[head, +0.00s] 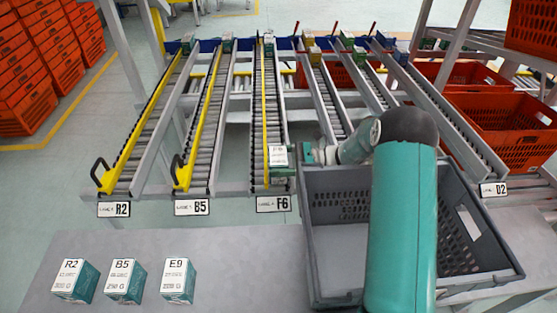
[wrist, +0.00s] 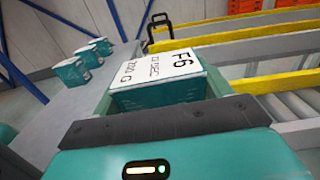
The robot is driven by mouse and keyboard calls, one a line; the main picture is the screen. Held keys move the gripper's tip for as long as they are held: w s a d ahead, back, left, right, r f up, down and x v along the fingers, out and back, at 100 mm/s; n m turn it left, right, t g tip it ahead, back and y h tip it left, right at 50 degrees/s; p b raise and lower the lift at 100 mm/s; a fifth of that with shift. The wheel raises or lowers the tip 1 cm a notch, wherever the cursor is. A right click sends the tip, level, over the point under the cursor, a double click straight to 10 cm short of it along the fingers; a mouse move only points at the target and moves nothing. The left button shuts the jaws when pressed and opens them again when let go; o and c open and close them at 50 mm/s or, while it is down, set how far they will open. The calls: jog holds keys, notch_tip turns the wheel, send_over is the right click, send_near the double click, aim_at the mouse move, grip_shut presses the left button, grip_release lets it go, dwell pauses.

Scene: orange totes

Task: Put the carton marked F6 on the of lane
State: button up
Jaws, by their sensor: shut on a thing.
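The carton marked F6 is teal with a white label face; it is at the front end of the F6 lane in the head view (head: 278,157) and fills the middle of the wrist view (wrist: 158,72). My gripper (wrist: 160,88) is shut on it, with a finger on either side; in the head view my gripper (head: 296,162) reaches it from the right. The F6 lane (head: 268,110) is a roller track with a yellow rail, and its F6 sign (head: 273,204) hangs just below the carton. I cannot tell whether the carton touches the rollers.
Cartons R2 (head: 75,281), B5 (head: 125,281) and E9 (head: 177,281) stand on the grey bench at front left. A grey crate (head: 335,290) sits under my arm. Lanes R2 (head: 145,130) and B5 (head: 206,130) lie to the left. Orange totes (head: 505,125) stand at right.

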jog(key=shift+w, duration=0.1)
jog(key=shift+f, duration=0.4)
jog(key=shift+f, duration=0.2)
jog(key=o, duration=1.2)
jog(key=shift+f, duration=0.15)
jog(key=shift+o, duration=0.2)
